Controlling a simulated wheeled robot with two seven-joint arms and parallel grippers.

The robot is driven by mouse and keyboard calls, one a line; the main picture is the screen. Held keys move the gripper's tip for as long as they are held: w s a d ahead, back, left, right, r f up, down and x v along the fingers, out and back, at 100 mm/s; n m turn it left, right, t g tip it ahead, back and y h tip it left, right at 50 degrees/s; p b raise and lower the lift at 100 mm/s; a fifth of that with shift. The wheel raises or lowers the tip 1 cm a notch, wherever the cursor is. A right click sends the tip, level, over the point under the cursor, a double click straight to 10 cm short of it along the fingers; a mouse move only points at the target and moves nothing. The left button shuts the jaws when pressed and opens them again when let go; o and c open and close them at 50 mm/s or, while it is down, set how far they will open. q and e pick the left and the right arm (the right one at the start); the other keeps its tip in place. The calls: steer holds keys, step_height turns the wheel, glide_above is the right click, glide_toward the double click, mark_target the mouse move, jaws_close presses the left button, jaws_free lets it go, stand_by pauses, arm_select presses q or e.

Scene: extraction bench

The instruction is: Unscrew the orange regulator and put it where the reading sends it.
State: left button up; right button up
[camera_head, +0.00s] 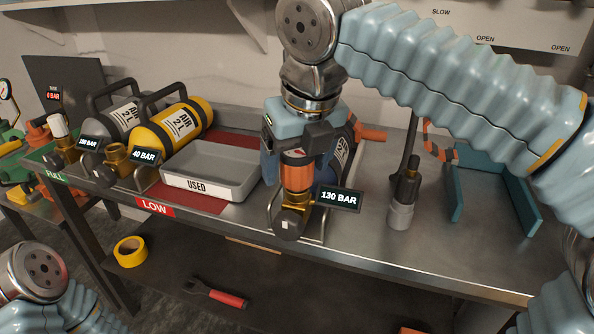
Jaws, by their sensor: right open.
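The orange regulator (297,172) sits on the brass valve (297,197) of a dark cylinder (342,150) in a metal cradle. A display (338,197) beside it reads 130 BAR. My right gripper (297,160) is over the regulator from above, its open fingers on either side of it; I cannot tell if they touch it. The gripper hides the regulator's top and much of the cylinder. A grey tray marked USED (210,187) stands to the left, empty. The red LOW strip (155,207) and green FULL strip (54,176) mark the bench. My left gripper is out of view.
A yellow cylinder (182,125) with a 40 BAR display (144,155) lies at the LOW area; a grey cylinder (122,117) lies at FULL. A grey-and-black tool (404,200) stands right of the regulator, before a teal bracket (520,190). Tape (130,251) lies on the lower shelf.

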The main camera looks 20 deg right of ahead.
steer(key=m+h, duration=0.1)
steer(key=m, duration=0.3)
steer(key=m+h, duration=0.1)
steer(key=m, duration=0.3)
steer(key=shift+m+g, duration=0.3)
steer(key=m+h, duration=0.1)
steer(key=m, duration=0.3)
steer(key=shift+g, duration=0.4)
steer(key=m+g+h, duration=0.1)
steer(key=m, duration=0.4)
steer(key=shift+c, duration=0.4)
